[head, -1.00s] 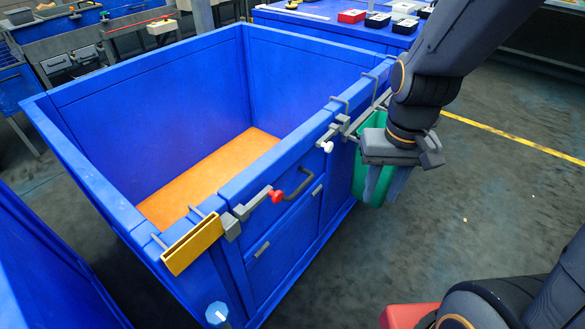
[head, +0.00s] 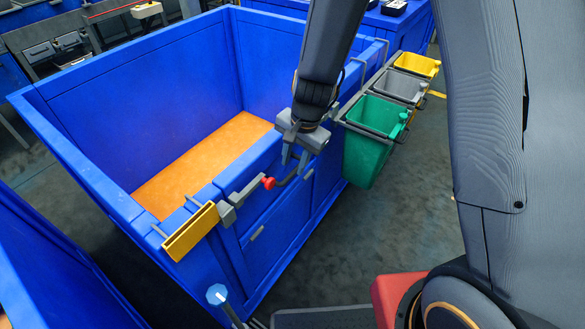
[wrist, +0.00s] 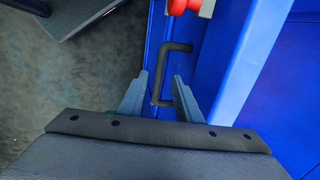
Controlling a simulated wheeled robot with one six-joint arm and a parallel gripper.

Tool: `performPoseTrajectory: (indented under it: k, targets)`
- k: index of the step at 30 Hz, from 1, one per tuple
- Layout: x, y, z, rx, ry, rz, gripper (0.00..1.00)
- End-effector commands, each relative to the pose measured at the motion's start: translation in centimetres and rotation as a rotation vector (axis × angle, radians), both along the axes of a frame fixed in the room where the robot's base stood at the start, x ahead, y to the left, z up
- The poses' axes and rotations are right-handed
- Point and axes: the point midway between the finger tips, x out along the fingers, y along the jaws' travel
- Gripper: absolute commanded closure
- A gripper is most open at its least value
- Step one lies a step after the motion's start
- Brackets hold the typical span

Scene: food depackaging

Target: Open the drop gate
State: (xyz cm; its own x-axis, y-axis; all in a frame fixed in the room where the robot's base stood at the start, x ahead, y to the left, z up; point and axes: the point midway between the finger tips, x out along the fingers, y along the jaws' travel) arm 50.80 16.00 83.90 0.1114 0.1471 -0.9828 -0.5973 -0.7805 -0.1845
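The drop gate (head: 268,236) is a blue panel in the near side of a large blue bin (head: 62,128), with a small grey pull. It looks closed. Above it is a dark bent handle (head: 284,182) with a red part (head: 268,183) at its left end. The handle (wrist: 176,47) and red part (wrist: 184,6) also show in the wrist view. My gripper (head: 294,160) is over the handle's right end, at the bin's rim. In the wrist view my gripper (wrist: 160,82) is open, with the handle's end between its fingers. Contact cannot be told.
A yellow bracket (head: 190,232) hangs on the rim at the left. Green (head: 366,155), grey (head: 402,85) and yellow (head: 418,64) small bins hang on the right side. An orange floor (head: 205,160) shows inside the blue bin. Grey floor (head: 330,255) is open in front.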

Motion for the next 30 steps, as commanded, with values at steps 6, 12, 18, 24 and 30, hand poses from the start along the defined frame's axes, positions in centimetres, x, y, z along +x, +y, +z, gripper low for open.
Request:
performPoseTrajectory:
  k: [6, 12, 18, 24, 30]
  targets:
    - [0.3, 0.3, -2.7, -0.001, 0.0, 0.001, 0.69]
    - [0.4, 0.5, -3.4, -0.002, 0.0, 0.001, 0.69]
    - [0.4, 0.5, -3.4, -0.001, -0.001, 0.002, 0.69]
    - [0.4, 0.4, -3.4, -0.002, 0.0, 0.002, 1.0]
    - [0.4, 0.5, -3.4, -0.001, -0.001, 0.002, 1.0]
